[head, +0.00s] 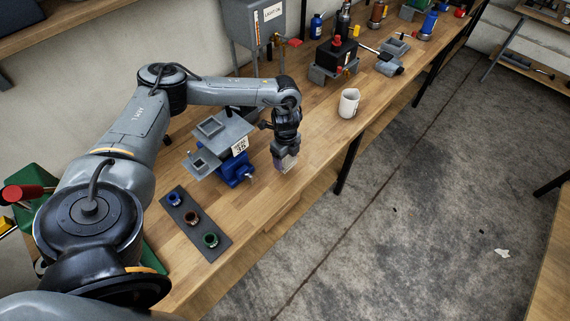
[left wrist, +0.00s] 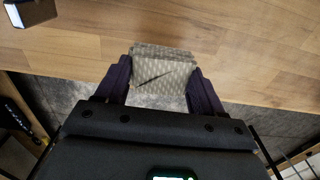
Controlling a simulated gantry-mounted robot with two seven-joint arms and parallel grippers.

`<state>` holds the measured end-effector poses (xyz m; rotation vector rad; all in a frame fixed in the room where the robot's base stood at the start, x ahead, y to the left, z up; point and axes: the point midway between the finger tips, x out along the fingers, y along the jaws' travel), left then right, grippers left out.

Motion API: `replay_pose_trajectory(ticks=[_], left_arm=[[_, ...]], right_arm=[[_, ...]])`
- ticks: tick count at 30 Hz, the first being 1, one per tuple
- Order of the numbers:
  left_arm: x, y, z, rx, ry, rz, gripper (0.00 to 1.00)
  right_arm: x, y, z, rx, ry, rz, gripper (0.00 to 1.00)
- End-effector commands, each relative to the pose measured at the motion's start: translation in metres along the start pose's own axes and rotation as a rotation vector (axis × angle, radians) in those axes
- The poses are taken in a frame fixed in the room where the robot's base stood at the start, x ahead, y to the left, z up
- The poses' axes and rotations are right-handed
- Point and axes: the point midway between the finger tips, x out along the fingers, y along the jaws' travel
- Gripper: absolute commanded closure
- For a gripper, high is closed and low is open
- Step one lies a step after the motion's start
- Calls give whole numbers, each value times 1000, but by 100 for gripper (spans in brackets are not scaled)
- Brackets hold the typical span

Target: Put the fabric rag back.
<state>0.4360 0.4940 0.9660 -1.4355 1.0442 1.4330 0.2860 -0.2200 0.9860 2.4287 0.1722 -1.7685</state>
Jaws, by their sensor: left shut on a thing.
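My left gripper (head: 286,160) points down near the front edge of the wooden bench, to the right of the blue-based grey stand. In the left wrist view the gripper (left wrist: 165,85) is shut on the fabric rag (left wrist: 166,70), a folded beige piece with a fine pattern and a dark slanting mark. The rag sits between the two dark fingers. In the head view only a small pale part of the rag shows at the fingertips, and I cannot tell whether it touches the bench. My right gripper is not in view.
The grey stand (head: 221,130) with a "35" label is left of the gripper. A dark strip (head: 181,207) with three coloured rings lies in front. A white mug (head: 348,104) stands to the right. Black and grey devices stand farther back. Bench between gripper and mug is clear.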

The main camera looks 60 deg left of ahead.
Motion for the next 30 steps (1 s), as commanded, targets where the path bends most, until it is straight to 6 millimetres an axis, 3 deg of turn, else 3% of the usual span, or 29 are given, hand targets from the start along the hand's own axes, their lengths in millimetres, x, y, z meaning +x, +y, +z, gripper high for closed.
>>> replay_pose_trajectory(ticks=[5,15,28,29,30], left_arm=[[6,-1,4,1,-1,1,65],[42,-1,4,2,-1,1,65],[46,-1,4,1,-1,0,65],[46,-1,4,1,-1,0,29],[45,-1,4,1,-1,-1,23]], right_arm=[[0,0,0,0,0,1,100],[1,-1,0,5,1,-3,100],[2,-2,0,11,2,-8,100],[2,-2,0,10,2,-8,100],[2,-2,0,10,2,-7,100]])
